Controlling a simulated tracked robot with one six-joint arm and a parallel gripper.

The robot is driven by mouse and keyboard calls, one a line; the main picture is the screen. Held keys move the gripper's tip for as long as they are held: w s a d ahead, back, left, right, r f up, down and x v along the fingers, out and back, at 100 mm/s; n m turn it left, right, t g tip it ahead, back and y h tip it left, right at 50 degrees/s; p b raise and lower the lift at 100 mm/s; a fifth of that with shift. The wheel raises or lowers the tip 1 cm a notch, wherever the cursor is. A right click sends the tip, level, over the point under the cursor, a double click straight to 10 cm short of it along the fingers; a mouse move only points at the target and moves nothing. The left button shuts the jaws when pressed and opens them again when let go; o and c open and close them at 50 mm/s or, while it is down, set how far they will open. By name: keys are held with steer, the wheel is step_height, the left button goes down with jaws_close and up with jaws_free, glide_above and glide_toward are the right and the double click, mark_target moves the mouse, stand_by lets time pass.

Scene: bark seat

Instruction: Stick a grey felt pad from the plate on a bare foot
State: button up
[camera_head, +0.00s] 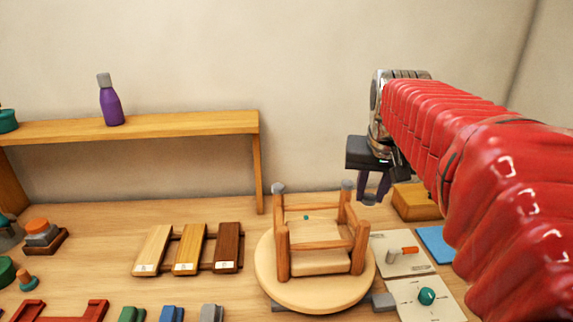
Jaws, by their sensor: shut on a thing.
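A round wooden stool (315,292) lies upside down on the table with its legs pointing up. The far left foot (278,187) and the far right foot (347,185) have grey tips. The near left foot (281,231) and the near right foot (361,231) show bare wood. My gripper (372,201) points down, just right of the far right foot and apart from it in the picture. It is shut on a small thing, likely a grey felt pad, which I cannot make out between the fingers. I cannot pick out the plate.
A wooden block (416,201), a blue square (438,244) and white cards, one with a teal knob (427,296), lie right of the stool. Wood samples (190,250) lie left. A shelf (150,126) with a purple bottle (111,104) stands behind. My red arm covers the right side.

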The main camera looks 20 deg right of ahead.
mark_target(369, 206)
steer(key=shift+f, duration=0.1)
steer(key=shift+f, duration=2.65)
steer(key=shift+s+f, duration=0.1)
steer(key=shift+f, duration=0.15)
steer(key=o, duration=1.1)
steer(key=shift+o, duration=0.4)
steer(key=shift+o, duration=1.2)
